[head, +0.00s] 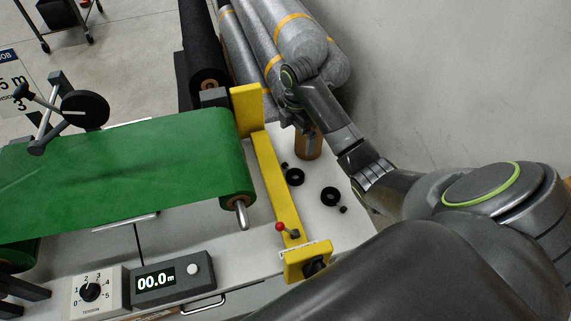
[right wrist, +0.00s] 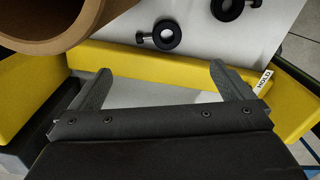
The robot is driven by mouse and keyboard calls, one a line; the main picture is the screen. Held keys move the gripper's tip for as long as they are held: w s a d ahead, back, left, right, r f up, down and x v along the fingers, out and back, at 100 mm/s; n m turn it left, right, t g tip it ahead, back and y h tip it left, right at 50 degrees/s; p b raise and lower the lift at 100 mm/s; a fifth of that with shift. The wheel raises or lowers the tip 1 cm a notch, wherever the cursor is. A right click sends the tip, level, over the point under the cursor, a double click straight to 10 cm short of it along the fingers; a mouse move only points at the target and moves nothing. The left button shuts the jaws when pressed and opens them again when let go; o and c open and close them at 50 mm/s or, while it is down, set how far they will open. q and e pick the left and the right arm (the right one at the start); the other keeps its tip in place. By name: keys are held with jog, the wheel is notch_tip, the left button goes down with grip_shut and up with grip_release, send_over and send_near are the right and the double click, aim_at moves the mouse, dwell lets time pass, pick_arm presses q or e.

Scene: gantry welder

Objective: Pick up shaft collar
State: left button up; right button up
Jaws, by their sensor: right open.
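Two black shaft collars, each a ring with a small screw knob at its side, lie flat on the white table top. In the head view one collar (head: 301,181) is near the yellow bar and the other (head: 323,200) is further right. The right wrist view shows one collar (right wrist: 177,43) beyond the fingers and another (right wrist: 219,11) at the top edge. My right gripper (right wrist: 160,71) is open and empty, with its fingers wide apart. In the head view this gripper (head: 297,112) is above the table's back end, apart from both collars. My left gripper is not in view.
A brown cardboard tube (head: 309,146) stands close by the right gripper and shows large in the right wrist view (right wrist: 75,30). A yellow bar (head: 267,180) with a red-knobbed lever (head: 280,227) borders the collars.

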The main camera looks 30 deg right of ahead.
jog(key=b, duration=0.5)
send_over(292, 171)
notch_tip(292, 171, down, 4)
jog(key=f, duration=0.6)
jog(key=shift+s+d+f, duration=0.15)
jog(key=shift+s+d, duration=0.15)
jog(key=shift+d, duration=0.05)
jog(key=shift+w+a+f+p, duration=0.15)
jog(key=shift+f+p, duration=0.1)
jog(key=shift+f, duration=0.55)
jog(key=shift+a+f+p, duration=0.1)
jog(key=shift+f+p, duration=0.1)
jog(key=shift+f, duration=0.55)
jog(key=shift+w+a+f+p, duration=0.15)
jog(key=shift+f+p, duration=0.1)
jog(key=shift+f, duration=1.15)
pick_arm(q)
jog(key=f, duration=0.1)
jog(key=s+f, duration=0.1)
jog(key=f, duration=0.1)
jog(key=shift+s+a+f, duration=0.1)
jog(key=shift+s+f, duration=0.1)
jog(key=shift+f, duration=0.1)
pick_arm(e)
jog(key=shift+s, duration=0.1)
jog(key=shift+c, duration=0.3)
jog(key=c, duration=0.9)
